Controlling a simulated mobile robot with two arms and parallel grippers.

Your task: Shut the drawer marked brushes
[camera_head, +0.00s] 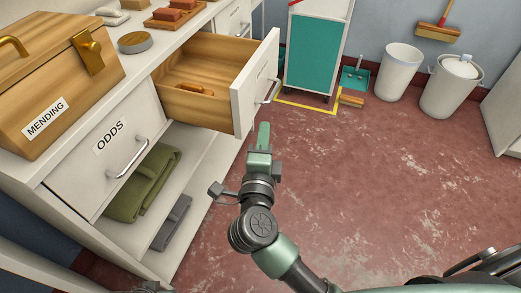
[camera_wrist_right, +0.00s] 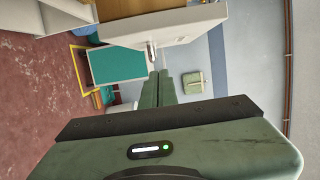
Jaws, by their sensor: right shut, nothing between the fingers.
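The open drawer (camera_head: 243,98) sticks out from the white counter, with a pale front and a wooden inside. A small wooden brush (camera_head: 190,88) lies in it. The label on its front is too slanted to read. Its metal handle (camera_head: 267,91) is on the outer face. My right gripper (camera_head: 263,137) is shut and empty, just below and in front of the drawer front, with its fingers pointing toward it. In the right wrist view, the shut fingers (camera_wrist_right: 158,75) point toward the drawer front (camera_wrist_right: 170,25) and its handle (camera_wrist_right: 152,52). Contact cannot be told.
A shut drawer marked ODDS (camera_head: 110,145) is nearer, below a wooden MENDING box (camera_head: 60,85). A green folded cloth (camera_head: 145,185) lies on the shelf below. A teal-panelled cart (camera_head: 313,55) and white bins (camera_head: 398,75) stand beyond. The red floor at right is clear.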

